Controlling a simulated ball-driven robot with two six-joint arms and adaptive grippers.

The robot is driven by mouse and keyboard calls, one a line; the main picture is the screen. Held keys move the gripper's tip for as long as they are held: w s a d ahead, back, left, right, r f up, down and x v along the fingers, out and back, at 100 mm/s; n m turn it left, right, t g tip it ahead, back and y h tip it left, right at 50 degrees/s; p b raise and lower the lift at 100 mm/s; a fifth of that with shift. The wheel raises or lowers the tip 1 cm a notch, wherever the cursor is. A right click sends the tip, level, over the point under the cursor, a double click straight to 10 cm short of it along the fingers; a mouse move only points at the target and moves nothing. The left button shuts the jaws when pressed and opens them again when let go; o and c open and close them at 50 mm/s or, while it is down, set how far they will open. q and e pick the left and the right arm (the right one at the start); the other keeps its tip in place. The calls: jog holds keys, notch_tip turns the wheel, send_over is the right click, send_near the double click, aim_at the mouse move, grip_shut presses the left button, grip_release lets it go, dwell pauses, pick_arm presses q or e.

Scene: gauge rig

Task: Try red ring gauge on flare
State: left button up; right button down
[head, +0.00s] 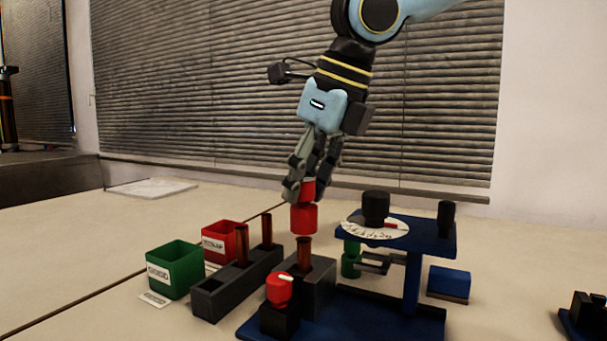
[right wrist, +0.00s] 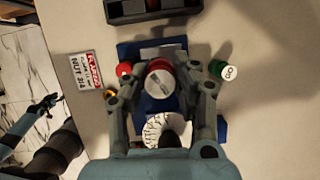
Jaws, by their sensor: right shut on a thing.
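My right gripper (head: 306,185) points down and is shut on the red ring gauge (head: 303,218), a short red cylinder with a narrower upper part. The gauge is nearly upright, just over the copper tube (head: 304,255) standing in a dark block (head: 318,287). I cannot tell whether the gauge touches the tube's end; the flare itself is not clear. In the right wrist view the gauge's grey top (right wrist: 159,83) shows between the fingers. A green gauge (head: 351,260) hangs at the blue rig (head: 412,285).
A dark rack (head: 215,297) with copper tubes stands at left, beside a green bin (head: 174,270) and a red bin (head: 222,241). A red knob (head: 279,289) sits close in front. A white dial (head: 365,230) and a blue box (head: 448,284) are at right.

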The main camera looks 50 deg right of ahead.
jog(key=shift+f, duration=0.35)
jog(key=shift+f, duration=0.35)
dwell(0.3)
dwell(1.1)
dwell(0.5)
